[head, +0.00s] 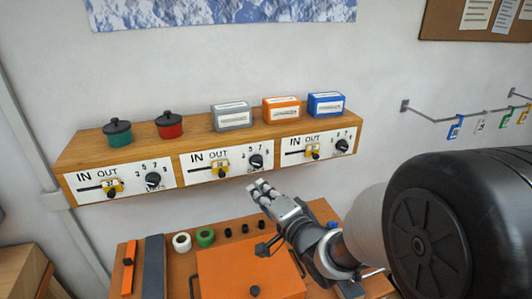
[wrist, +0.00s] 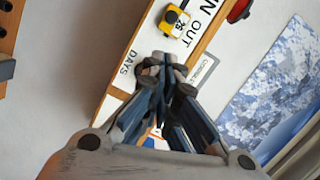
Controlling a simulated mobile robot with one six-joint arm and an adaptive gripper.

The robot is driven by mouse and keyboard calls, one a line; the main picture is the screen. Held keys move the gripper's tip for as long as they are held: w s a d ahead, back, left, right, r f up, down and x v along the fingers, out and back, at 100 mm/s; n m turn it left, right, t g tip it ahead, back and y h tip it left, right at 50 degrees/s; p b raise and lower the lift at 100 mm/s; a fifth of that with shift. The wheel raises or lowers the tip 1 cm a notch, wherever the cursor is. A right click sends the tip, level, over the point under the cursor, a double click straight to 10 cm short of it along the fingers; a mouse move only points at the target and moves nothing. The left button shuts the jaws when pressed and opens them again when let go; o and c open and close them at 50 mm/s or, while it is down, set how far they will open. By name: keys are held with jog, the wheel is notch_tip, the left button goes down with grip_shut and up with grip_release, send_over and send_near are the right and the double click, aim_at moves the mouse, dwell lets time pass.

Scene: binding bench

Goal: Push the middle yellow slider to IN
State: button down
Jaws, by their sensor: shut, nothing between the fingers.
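The middle yellow slider (head: 221,169) sits on the middle white panel (head: 199,175), at the right, OUT side of its dark slot. The IN label is to its left. In the wrist view the yellow slider (wrist: 174,20) shows near the top edge beside the OUT lettering. My gripper (head: 262,188) is shut and empty, just below the middle panel's black knob (head: 256,161), right of and lower than the slider. In the wrist view the closed fingertips (wrist: 165,62) overlap the panel near DAYS and partly hide the knob. I see no contact with the slider.
Left (head: 112,187) and right (head: 312,151) yellow sliders sit on the neighbouring panels. A grey box (head: 232,116), other boxes and two pots stand on the wooden shelf (head: 198,136). Below is a bench with an orange board (head: 240,275) and rolls. Wall space left of my gripper is free.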

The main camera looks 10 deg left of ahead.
aim_at(221, 170)
jog(key=shift+s+a+y, duration=0.15)
jog(key=shift+a+y, duration=0.15)
jog(key=shift+a, duration=0.1)
jog(key=x, duration=1)
jog(key=s+a+b, duration=0.1)
jog(key=a, duration=0.1)
jog(key=s+a+b, duration=0.2)
jog(key=a, duration=0.1)
jog(key=shift+s+a+f, duration=0.1)
jog(key=shift+s+a, duration=0.15)
jog(key=shift+a, duration=0.05)
jog(key=shift+d, duration=0.1)
